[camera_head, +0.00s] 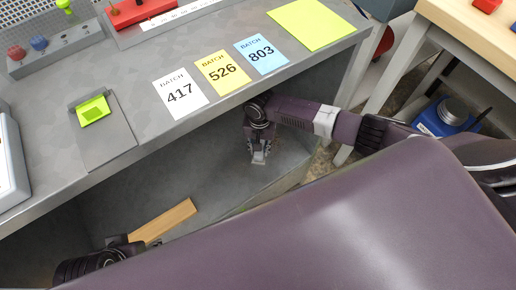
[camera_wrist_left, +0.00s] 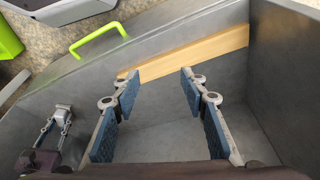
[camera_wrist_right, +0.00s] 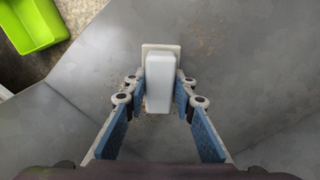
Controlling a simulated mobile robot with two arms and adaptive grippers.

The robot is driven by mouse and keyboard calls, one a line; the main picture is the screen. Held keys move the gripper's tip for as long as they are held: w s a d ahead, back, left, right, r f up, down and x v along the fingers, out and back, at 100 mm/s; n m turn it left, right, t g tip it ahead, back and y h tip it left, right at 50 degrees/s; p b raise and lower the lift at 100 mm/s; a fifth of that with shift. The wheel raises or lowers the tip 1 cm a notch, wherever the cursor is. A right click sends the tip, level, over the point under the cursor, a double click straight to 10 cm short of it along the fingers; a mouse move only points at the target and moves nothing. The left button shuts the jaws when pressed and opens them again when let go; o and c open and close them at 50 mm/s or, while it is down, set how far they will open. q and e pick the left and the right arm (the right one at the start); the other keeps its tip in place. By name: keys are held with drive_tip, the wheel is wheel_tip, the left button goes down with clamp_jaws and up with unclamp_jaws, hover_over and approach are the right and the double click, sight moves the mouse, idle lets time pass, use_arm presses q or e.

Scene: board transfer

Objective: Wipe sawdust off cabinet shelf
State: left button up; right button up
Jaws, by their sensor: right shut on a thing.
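The grey cabinet shelf (camera_head: 220,195) lies below the bench top. Pale tan sawdust specks (camera_wrist_right: 205,45) are scattered on the grey surface in the right wrist view. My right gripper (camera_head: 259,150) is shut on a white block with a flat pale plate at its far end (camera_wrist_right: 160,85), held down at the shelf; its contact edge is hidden. My left gripper (camera_wrist_left: 158,82) is open and empty, fingers apart. A wooden board (camera_wrist_left: 195,54) lies just beyond its fingertips; it also shows in the head view (camera_head: 165,220).
A green handle (camera_wrist_left: 98,40) shows on a grey panel. Grey walls bound the cabinet. A blue device (camera_head: 445,117) stands under the wooden table at right.

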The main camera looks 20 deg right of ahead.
drive_tip(key=shift+w+d+p, duration=0.1)
drive_tip(key=shift+d+p, duration=0.2)
drive_tip(key=shift+d, duration=0.45)
drive_tip(key=shift+w+d+f, duration=0.1)
drive_tip(key=shift+w+d, duration=0.05)
drive_tip(key=shift+d, duration=0.85)
drive_tip(key=shift+w+d+p, duration=0.25)
drive_tip(key=shift+d+p, duration=0.4)
drive_tip(key=shift+d, duration=0.8)
drive_tip(key=shift+w+d, duration=0.1)
drive_tip(key=shift+d, duration=0.15)
drive_tip(key=shift+w+d, duration=0.15)
drive_tip(key=shift+d, duration=0.35)
use_arm(q)
drive_tip(key=shift+w+f, duration=0.35)
drive_tip(key=shift+w, duration=0.2)
use_arm(e)
drive_tip(key=shift+w+d, duration=0.25)
drive_tip(key=shift+d, duration=0.85)
